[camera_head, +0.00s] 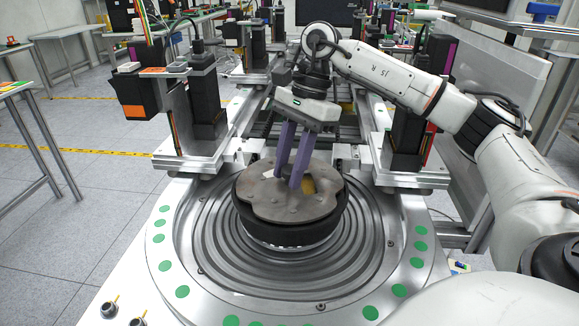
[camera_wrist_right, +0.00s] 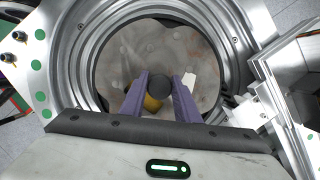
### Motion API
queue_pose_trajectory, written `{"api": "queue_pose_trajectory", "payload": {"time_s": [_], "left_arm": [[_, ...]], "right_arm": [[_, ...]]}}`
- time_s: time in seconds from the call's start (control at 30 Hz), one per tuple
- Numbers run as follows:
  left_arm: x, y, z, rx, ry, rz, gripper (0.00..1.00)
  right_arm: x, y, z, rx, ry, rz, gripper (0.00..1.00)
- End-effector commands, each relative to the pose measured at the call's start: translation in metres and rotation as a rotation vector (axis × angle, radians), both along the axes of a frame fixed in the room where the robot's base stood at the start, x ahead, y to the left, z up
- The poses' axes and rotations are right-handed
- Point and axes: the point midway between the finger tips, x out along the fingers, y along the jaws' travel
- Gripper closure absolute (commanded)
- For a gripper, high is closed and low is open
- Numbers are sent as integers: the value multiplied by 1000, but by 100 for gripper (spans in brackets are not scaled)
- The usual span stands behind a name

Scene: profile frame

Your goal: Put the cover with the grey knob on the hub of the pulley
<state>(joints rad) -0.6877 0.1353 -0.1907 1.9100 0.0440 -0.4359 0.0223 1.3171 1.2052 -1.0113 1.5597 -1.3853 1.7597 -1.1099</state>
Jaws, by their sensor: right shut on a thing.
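The cover (camera_head: 275,207) is a worn grey-brown lobed plate over the black round pulley (camera_head: 290,234) in the middle of the metal turntable. My right gripper (camera_head: 298,178) points down at the cover from above, with its purple fingers shut on the knob. In the right wrist view the dark grey round knob (camera_wrist_right: 160,87) sits between the fingertips, over the cover (camera_wrist_right: 205,55). The hub is hidden under the cover. I cannot tell whether the cover touches the pulley or is slightly above it. My left gripper is not in view.
A ringed silver turntable (camera_head: 375,240) with green dots surrounds the pulley. Dark upright machine units stand on rails at left (camera_head: 205,105) and right (camera_head: 405,140). A yellow patch (camera_head: 308,186) and a white patch (camera_head: 268,174) show by the fingers. The turntable's front is clear.

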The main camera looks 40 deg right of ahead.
Motion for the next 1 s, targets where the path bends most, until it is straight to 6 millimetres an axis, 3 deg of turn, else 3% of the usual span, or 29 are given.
{"api": "queue_pose_trajectory", "payload": {"time_s": [0.63, 0.67, 0.77, 1.0], "left_arm": [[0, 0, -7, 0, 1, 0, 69], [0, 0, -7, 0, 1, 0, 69], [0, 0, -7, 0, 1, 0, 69], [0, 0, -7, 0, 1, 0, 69]], "right_arm": [[0, 0, -9, 2, -3, 0, 100], [0, 0, -9, 2, -3, 0, 66], [0, 0, -9, 1, -3, 0, 50], [0, 0, -11, -1, 2, 1, 50]]}}
